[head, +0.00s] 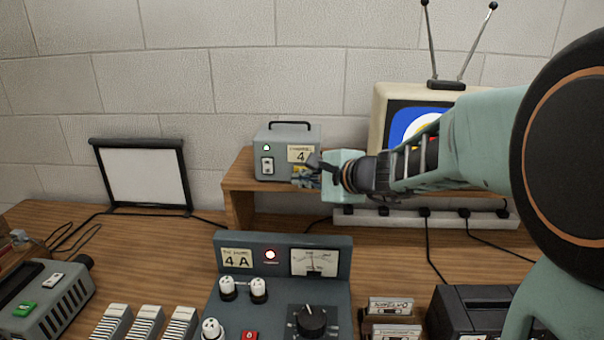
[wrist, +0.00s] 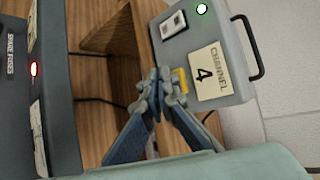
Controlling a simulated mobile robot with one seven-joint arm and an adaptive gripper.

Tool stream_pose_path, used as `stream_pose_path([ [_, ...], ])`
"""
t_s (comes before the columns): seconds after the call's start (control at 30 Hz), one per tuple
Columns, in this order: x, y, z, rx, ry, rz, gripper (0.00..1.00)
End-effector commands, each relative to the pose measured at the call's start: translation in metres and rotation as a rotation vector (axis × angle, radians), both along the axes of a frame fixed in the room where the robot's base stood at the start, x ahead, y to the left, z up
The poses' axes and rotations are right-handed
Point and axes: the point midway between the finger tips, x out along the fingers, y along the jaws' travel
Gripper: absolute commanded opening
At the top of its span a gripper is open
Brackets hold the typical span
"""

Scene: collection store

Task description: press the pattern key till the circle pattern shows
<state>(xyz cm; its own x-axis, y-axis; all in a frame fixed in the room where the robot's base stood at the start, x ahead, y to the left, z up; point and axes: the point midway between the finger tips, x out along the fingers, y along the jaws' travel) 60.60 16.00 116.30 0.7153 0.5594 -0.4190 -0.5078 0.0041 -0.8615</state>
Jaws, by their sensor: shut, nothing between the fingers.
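The grey pattern box (head: 285,140) stands on a small wooden shelf. It carries a "CHANNEL 4" card (wrist: 210,72), a white rocker switch (wrist: 173,25) and a lit lamp (wrist: 202,9). A yellow key (wrist: 180,79) shows on its front, partly hidden by my fingers. My gripper (wrist: 162,86) is shut and empty, its tips at the key; I cannot tell whether they touch it. In the head view my gripper (head: 308,172) is in front of the box's lower right. The television (head: 382,104) shows blue with a white rounded shape; my arm hides much of its screen.
A grey console (head: 284,243) with a lit red lamp, knobs and a meter stands in front. A white screen (head: 145,178) stands at the left. A power strip (head: 450,218) and cables lie behind. Cassettes (head: 390,307) and a black machine (head: 470,308) are at the front right.

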Motion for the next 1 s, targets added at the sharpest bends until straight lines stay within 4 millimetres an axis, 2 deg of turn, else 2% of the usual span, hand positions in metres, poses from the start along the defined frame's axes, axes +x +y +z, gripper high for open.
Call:
stream_pose_path([
  [0.17, -0.005, 0.000, -0.001, -0.001, -0.001, 0.000, 0.00],
  [0.6, -0.046, 0.002, -0.001, -0.001, -0.001, 0.000, 0.00],
  [1.0, -0.050, 0.002, 0.000, 0.000, 0.000, 0.000, 0.00],
])
